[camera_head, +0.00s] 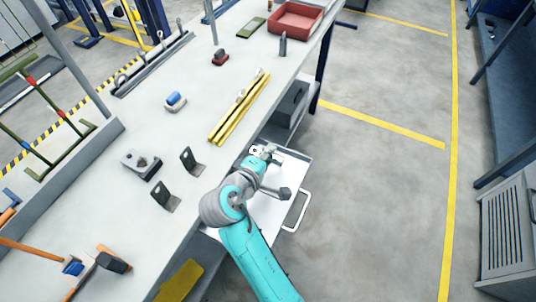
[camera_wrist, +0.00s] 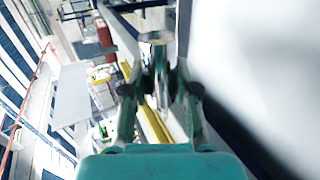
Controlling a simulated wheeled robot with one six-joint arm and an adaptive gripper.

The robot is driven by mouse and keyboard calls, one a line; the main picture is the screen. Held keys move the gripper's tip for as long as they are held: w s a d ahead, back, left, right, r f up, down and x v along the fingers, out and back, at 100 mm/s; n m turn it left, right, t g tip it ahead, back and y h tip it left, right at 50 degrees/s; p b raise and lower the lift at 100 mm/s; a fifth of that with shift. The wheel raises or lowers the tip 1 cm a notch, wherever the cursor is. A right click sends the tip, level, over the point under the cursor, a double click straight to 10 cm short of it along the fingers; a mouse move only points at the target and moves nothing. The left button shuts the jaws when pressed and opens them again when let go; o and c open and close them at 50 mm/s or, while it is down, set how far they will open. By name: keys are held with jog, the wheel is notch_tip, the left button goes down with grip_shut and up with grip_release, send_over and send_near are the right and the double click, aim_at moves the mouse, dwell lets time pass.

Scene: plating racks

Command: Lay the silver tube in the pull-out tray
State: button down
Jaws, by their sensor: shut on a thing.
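The silver tube (camera_wrist: 157,38) is between my gripper's fingers (camera_wrist: 157,76) in the wrist view, its round end showing beyond the tips. My gripper is shut on it. In the head view my gripper (camera_head: 266,153) is small and partly hidden by my wrist, at the bench's right edge, over or beside the far part of the tray. The tube is hard to make out there. The pull-out tray (camera_head: 291,168) is a pale, shallow tray with a metal handle, drawn out from under the bench. My arm covers much of it. I cannot tell whether the tube touches it.
Yellow bars (camera_head: 238,110) lie on the bench (camera_head: 200,90) near its right edge. Black brackets (camera_head: 192,160) and a grey block (camera_head: 140,163) stand left of my arm. A dark box (camera_head: 291,103) sits on the shelf beyond the tray. The floor to the right is clear.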

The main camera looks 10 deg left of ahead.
aim_at(267, 175)
jog(key=shift+f, duration=2.7)
jog(key=c, duration=0.8)
grip_release()
jog(key=shift+s+a, duration=0.1)
jog(key=v, duration=1.1)
jog(key=shift+s+r, duration=0.15)
jog(key=shift+s, duration=0.2)
